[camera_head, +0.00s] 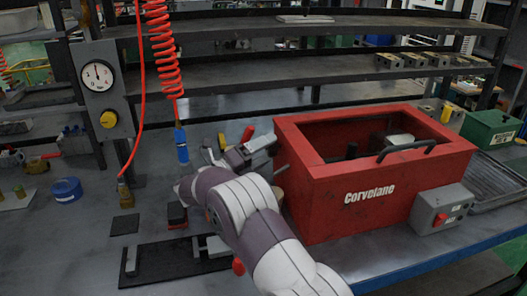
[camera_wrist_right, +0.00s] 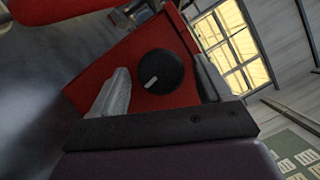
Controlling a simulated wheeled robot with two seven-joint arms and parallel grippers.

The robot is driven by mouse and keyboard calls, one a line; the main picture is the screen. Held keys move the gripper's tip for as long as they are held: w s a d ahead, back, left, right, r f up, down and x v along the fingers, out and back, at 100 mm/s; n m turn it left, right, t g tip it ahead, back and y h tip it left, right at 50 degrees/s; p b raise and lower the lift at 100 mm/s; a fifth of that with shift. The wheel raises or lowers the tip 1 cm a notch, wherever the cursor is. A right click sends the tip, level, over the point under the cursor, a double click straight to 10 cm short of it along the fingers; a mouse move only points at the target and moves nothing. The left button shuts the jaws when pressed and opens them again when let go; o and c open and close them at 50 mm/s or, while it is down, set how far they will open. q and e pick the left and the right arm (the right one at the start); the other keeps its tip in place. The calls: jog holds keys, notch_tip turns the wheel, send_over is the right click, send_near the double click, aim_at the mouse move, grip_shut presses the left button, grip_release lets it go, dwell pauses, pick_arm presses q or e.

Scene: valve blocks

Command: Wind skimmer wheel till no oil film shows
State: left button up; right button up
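The red tank marked Corvelane (camera_head: 325,200) stands on the bench at the right, its top open. A pale rounded part that may be the skimmer wheel (camera_head: 400,140) shows inside. The liquid and any oil film cannot be made out. My right gripper (camera_head: 266,152) is at the tank's left side, partly hidden by its own wrist. In the right wrist view its two fingers stand apart, open, on either side of a round black knob (camera_wrist_right: 160,72) with a pale pointer on the red wall. I cannot tell whether they touch it. My left gripper is out of view.
A grey switch box with a red button (camera_head: 440,212) sits at the tank's front right. A blue-ended hose nozzle (camera_head: 181,146) hangs left of my arm. A gauge panel (camera_head: 100,85) stands at the left. A blue round container (camera_head: 67,190) is on the bench.

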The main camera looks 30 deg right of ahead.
jog(key=shift+a, duration=0.1)
jog(key=a, duration=0.4)
jog(key=s+a+f, duration=0.1)
jog(key=a, duration=0.3)
jog(key=a+f, duration=0.1)
jog(key=a, duration=0.3)
jog(key=shift+s+a, duration=0.15)
jog(key=shift+s, duration=0.1)
jog(key=shift+r, duration=0.1)
